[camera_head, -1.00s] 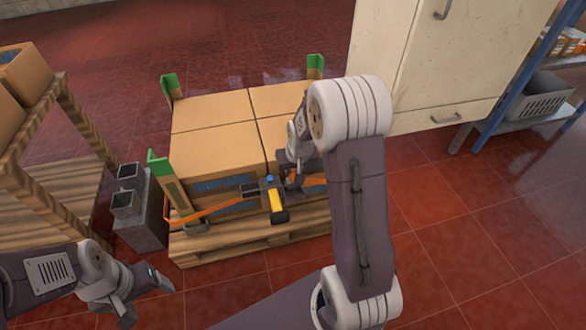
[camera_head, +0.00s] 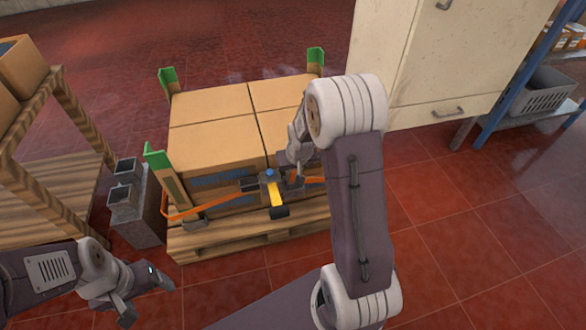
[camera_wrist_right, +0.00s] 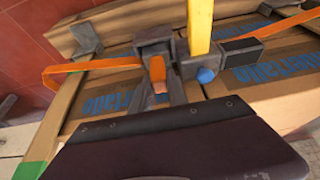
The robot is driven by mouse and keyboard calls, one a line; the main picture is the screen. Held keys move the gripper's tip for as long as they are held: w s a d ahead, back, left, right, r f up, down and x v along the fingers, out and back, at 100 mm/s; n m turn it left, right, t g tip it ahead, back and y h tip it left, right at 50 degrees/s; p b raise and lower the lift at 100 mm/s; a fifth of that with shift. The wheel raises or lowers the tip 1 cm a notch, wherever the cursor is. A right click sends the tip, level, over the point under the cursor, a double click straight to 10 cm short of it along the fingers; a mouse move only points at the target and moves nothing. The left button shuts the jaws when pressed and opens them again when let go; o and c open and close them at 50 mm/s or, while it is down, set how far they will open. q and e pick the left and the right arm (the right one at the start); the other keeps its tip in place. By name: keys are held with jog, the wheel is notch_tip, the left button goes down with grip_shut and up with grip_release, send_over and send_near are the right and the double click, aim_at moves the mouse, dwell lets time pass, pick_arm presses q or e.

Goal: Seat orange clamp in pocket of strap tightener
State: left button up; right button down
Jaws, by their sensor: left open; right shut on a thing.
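The strap tightener (camera_head: 271,190) has a yellow handle and a blue knob and sits at the front face of the boxes. In the right wrist view its handle (camera_wrist_right: 200,25) points up and its knob (camera_wrist_right: 206,75) is close to my right gripper. My right gripper (camera_head: 291,176) is shut on the orange clamp (camera_wrist_right: 157,72), right beside the tightener. The jaws and arm hide much of the clamp; I cannot tell whether it sits inside the pocket. My left gripper (camera_head: 146,290) is open and empty, low at the left, apart from the load.
An orange strap (camera_head: 190,212) runs along the front of the cardboard boxes (camera_head: 215,150) on a wooden pallet (camera_head: 225,240). Green-topped corner posts (camera_head: 158,158) stand at its corners. A grey block (camera_head: 137,205) and a wooden rack are at left; a cabinet (camera_head: 425,65) is behind right.

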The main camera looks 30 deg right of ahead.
jog(key=shift+f+b, duration=0.6)
jog(key=shift+f, duration=0.45)
jog(key=shift+f, duration=0.25)
jog(key=c, duration=1.2)
grip_release()
jog(key=p+v, duration=0.6)
jog(key=v, duration=0.2)
jog(key=shift+r, duration=0.15)
jog(key=shift+s+r, duration=0.25)
jog(key=shift+r, duration=0.05)
